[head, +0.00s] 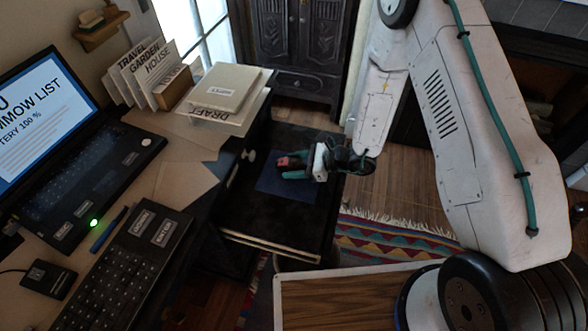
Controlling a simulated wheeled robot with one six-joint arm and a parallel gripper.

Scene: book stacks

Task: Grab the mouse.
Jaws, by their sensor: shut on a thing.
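My gripper (284,168) reaches over an open drawer right of the desk. Its teal fingers are shut on a small reddish-pink thing (291,160). That thing is small and partly hidden by the fingers, so I cannot tell whether it is the mouse. A flat black corded device (49,279) with a pale label lies on the desk at the lower left, left of a black keyboard (122,275). It could be a computer mouse, but its boxy shape leaves this unclear. My gripper is far from it.
The open dark drawer (240,207) holds a dark blue flat item (270,185). A laptop (95,165), upright books (140,72) and a paper stack marked DRAFT (215,115) crowd the desk. A carved cabinet (300,45) stands behind; a patterned rug (385,240) lies at right.

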